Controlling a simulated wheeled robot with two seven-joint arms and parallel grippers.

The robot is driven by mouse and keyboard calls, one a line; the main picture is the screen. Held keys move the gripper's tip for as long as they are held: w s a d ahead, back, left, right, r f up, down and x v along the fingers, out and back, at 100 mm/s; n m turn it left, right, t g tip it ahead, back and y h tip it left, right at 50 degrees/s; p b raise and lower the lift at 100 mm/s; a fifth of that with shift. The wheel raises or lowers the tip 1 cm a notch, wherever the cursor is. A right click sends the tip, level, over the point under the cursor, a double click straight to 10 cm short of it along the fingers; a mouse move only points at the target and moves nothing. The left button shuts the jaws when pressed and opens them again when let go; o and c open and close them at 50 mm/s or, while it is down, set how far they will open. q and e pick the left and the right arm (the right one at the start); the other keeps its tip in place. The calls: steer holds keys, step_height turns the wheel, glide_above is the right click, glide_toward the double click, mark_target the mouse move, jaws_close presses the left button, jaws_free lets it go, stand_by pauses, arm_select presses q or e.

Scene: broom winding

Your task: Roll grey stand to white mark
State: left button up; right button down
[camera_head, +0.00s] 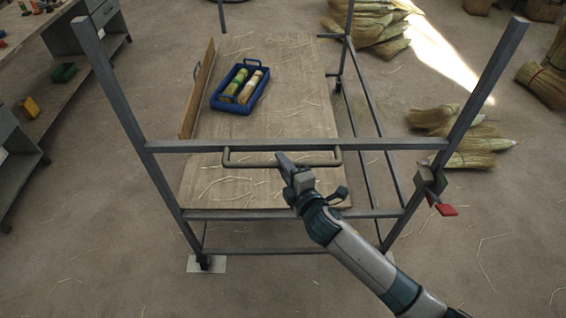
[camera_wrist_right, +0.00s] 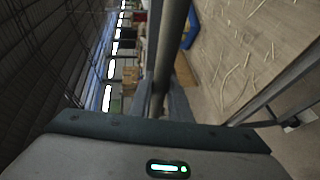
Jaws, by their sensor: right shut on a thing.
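The grey stand (camera_head: 290,145) is a tall metal frame on wheels with a wooden shelf (camera_head: 290,110). A horizontal bar handle (camera_head: 240,163) sits on its near side, just below the crossbar. In the right wrist view the handle (camera_wrist_right: 172,45) runs between the fingers. A white mark (camera_head: 218,264) lies on the floor at the stand's near left leg; that leg's wheel appears to be on it and covers part of it. My left gripper is out of view.
A blue crate (camera_head: 214,104) with two wrapped bundles rests on the shelf. A red-handled clamp (camera_head: 445,209) is on the near right post. Brooms (camera_head: 470,160) lie on the floor at right. A workbench (camera_head: 20,160) stands at left. Near floor is mostly clear.

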steer(key=shift+w, duration=0.2)
steer(key=c, duration=1.6)
jaws_free()
steer(key=shift+c, duration=0.2)
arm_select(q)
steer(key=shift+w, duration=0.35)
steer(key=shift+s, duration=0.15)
